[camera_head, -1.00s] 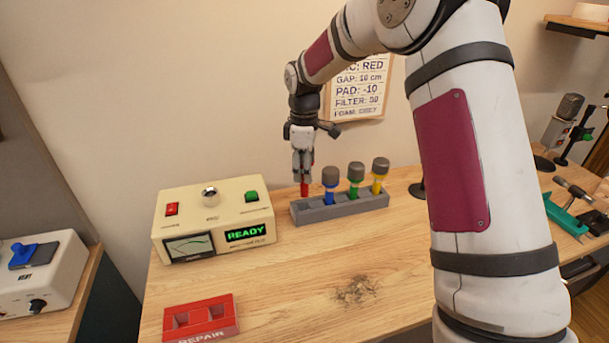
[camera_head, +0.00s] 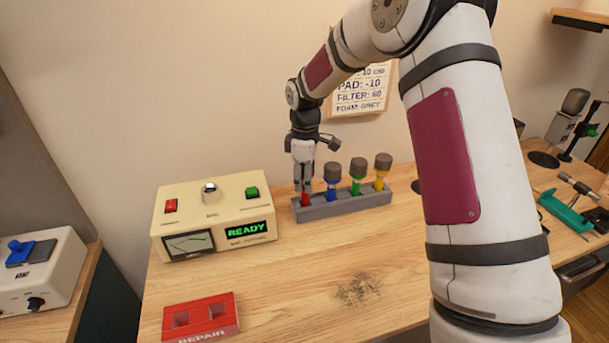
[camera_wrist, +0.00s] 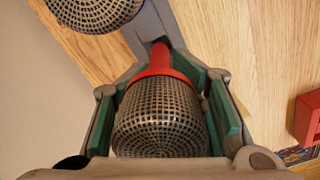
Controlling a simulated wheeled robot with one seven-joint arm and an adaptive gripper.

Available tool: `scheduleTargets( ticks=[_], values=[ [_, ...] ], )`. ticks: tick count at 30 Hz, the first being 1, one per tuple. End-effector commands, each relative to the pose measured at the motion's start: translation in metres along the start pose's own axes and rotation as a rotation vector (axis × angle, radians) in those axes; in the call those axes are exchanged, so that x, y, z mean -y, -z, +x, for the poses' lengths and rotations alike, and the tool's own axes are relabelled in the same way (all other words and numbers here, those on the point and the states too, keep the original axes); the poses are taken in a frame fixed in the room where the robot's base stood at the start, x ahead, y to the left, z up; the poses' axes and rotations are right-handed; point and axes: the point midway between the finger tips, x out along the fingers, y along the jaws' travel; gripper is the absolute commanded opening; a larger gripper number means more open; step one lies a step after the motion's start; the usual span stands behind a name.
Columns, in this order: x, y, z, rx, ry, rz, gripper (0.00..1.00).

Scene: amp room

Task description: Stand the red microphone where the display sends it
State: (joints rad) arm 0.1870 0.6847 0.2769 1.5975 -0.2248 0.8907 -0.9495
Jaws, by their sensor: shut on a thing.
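The red microphone (camera_wrist: 160,108) has a mesh head and a red handle. In the wrist view my gripper (camera_wrist: 170,95) is shut on it, with green pads either side of the head. In the head view its red handle (camera_head: 305,199) shows below my gripper (camera_head: 303,178), upright at the left end of the grey rack (camera_head: 345,207). The fingers hide its head there. The cream tester (camera_head: 215,210) has a display (camera_head: 247,229) lit green with "READY". The red tray marked "REPAIR" (camera_head: 225,325) has two visible recesses, both empty.
Blue (camera_head: 332,175), green (camera_head: 358,175) and yellow (camera_head: 382,170) microphones stand in the rack, close right of my gripper. A white device (camera_head: 40,280) stands on a surface at left. A notice (camera_head: 362,90) hangs on the wall. The table's middle front is mostly clear.

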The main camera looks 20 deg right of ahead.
Motion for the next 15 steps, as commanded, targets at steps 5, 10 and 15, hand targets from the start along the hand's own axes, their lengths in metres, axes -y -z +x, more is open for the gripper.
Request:
scheduleTargets(
  ticks=[5,10,15],
  values=[
    [-0.001,0.0,0.012,0.0,-0.001,0.0,0.0],
    [0.0,0.0,0.021,0.0,0.0,0.001,0.0],
    [-0.001,0.0,0.027,-0.001,-0.002,0.001,0.0]
  ],
)
